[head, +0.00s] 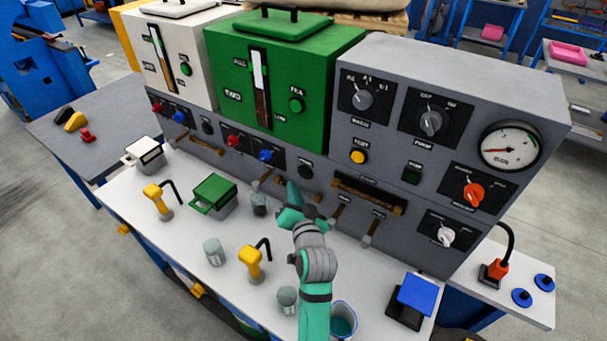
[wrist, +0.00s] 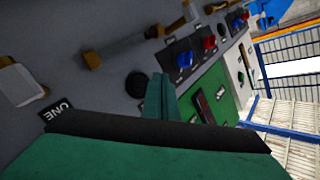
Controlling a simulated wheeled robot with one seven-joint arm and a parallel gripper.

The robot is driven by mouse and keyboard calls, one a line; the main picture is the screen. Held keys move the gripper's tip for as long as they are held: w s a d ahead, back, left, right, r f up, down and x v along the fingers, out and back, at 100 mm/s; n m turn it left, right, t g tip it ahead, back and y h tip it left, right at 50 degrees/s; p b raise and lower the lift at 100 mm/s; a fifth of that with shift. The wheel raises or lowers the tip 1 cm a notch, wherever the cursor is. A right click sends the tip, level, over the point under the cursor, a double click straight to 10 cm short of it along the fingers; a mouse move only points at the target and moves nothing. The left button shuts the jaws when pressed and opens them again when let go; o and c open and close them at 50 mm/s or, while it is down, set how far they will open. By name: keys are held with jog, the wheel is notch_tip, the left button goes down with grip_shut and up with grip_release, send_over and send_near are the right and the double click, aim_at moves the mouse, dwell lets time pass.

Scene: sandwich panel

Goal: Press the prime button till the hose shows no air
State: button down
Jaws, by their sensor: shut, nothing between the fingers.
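My gripper (head: 292,192) is shut and empty, in front of the grey panel below the green tank (head: 270,85). In the wrist view its teal finger (wrist: 160,98) points at the panel beside a black round button (wrist: 136,85). The same black button (head: 306,172) shows just above my gripper in the head view. I cannot read its label or tell whether it is touched. A second black button (head: 207,127) sits under the white tank (head: 170,60).
Yellow dispensers (head: 252,265), a green box (head: 213,195), clear cups (head: 214,252) and a blue-topped block (head: 415,294) stand on the white bench. Panel knobs, an orange dial (head: 473,193) and a gauge (head: 510,145) are at right. Levers stick out near my gripper.

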aim_at(299, 173)
jog(key=shift+w+d, duration=0.85)
jog(key=shift+w, duration=0.25)
jog(key=shift+w, duration=0.1)
dwell(1.3)
jog(key=shift+w+d, duration=0.2)
jog(key=shift+w, duration=0.05)
jog(key=shift+w+d, duration=0.3)
jog(key=shift+w, duration=0.05)
dwell(0.8)
jog(key=shift+s+a, duration=0.5)
jog(key=shift+s, duration=0.2)
dwell(0.3)
jog(key=shift+s+a, duration=0.75)
jog(key=shift+s, duration=0.3)
jog(key=shift+s+a, duration=0.75)
jog(key=shift+s, duration=0.25)
dwell(1.1)
